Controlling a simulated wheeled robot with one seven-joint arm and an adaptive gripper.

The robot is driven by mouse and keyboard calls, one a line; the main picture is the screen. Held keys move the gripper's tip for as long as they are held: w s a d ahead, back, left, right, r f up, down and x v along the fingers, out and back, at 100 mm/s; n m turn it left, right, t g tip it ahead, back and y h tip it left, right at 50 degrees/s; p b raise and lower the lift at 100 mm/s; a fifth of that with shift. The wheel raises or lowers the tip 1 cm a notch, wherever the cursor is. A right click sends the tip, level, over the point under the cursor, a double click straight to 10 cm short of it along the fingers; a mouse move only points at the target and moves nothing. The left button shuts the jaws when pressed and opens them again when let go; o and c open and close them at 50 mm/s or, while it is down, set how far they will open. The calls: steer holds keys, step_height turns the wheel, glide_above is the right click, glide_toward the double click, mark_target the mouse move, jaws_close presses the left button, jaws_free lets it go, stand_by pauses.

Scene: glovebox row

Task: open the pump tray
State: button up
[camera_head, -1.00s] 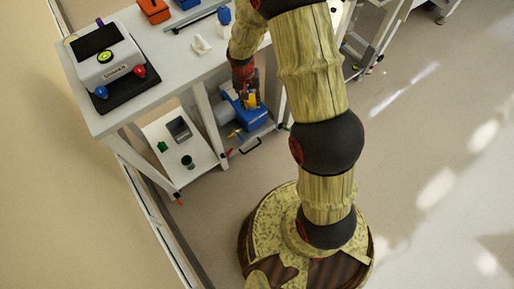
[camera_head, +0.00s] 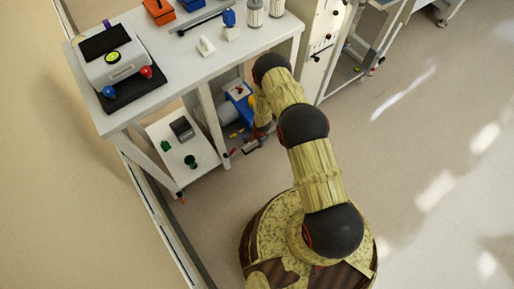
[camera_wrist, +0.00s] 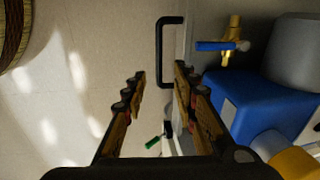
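The pump tray (camera_wrist: 187,38) sits low under the bench, with its grey edge and a black U-shaped handle (camera_wrist: 162,52) at its front in the wrist view. A blue and grey pump (camera_wrist: 262,103) stands on it and also shows in the head view (camera_head: 237,93). My gripper (camera_wrist: 158,88) is open, its two fingers apart and empty. The handle lies ahead of the fingertips, roughly between them; contact cannot be told. In the head view my gripper (camera_head: 251,145) is low at the tray's front and largely hides the handle.
A brass valve with a blue lever (camera_wrist: 222,46) stands beside the pump. A white low shelf (camera_head: 178,150) and a bench leg (camera_head: 212,120) are left of the tray. The white bench top (camera_head: 215,55) is above. Open floor (camera_head: 400,180) lies to the right.

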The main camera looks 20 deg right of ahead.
mark_target(255, 148)
steer(key=shift+m, duration=0.3)
steer(key=f+b, duration=0.1)
steer(key=f, duration=0.2)
steer(key=f+b, duration=0.1)
steer(key=f, duration=0.2)
steer(key=w+f+b, duration=0.1)
steer(key=f, duration=0.2)
steer(key=shift+w+a+b, duration=0.1)
steer(key=shift+a+b, duration=0.2)
steer(key=shift+a, duration=0.05)
steer(key=shift+c, duration=0.8)
jaws_close()
